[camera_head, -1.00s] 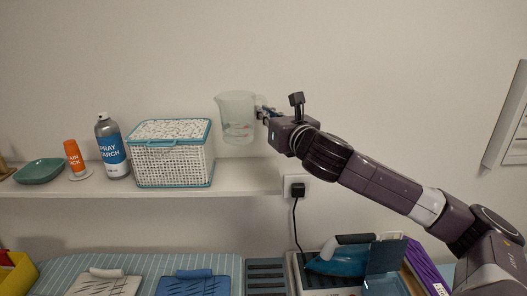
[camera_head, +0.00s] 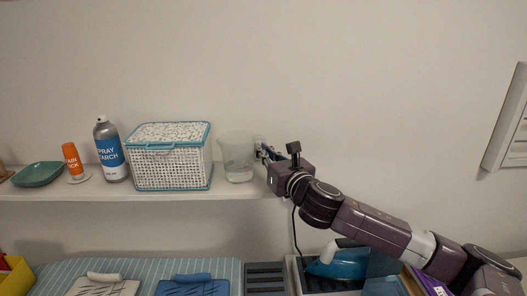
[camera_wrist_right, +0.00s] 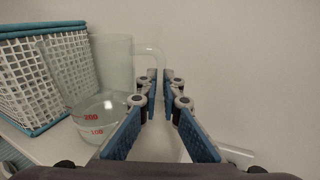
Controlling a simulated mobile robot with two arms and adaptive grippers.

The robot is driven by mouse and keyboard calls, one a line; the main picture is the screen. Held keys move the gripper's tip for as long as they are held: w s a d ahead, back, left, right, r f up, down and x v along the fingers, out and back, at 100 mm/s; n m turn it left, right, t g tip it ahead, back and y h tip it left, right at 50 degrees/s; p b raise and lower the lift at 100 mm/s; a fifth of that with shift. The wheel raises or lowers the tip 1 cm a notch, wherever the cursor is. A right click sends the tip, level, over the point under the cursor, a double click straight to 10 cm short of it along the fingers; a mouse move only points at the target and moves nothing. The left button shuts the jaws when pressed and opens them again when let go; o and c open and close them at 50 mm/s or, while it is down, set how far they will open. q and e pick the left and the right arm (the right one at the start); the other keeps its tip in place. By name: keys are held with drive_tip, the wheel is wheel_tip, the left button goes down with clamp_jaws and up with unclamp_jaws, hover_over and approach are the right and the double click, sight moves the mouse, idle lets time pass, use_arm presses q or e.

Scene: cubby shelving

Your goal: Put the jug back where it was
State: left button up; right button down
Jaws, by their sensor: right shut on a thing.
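The jug (camera_head: 237,157) is clear, with red marks and some liquid in the bottom. It is upright at the right end of the white shelf (camera_head: 120,191), just right of the white woven basket (camera_head: 172,168), and its base appears to be at the shelf surface. My right gripper (camera_head: 262,151) is at the jug's right side, shut on its handle. In the right wrist view the jug (camera_wrist_right: 105,75) is left of the fingers and the handle reaches between the fingertips (camera_wrist_right: 160,80). My left gripper is not in view.
Left of the basket stand a spray starch can (camera_head: 112,150), an orange stick (camera_head: 72,158) and a green dish (camera_head: 38,174). Below are a blue iron (camera_head: 345,262) and a striped ironing surface (camera_head: 130,270). The wall above the shelf is clear.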

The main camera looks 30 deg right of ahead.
drive_tip(key=c, duration=2.1)
unclamp_jaws()
drive_tip(key=shift+s, duration=0.1)
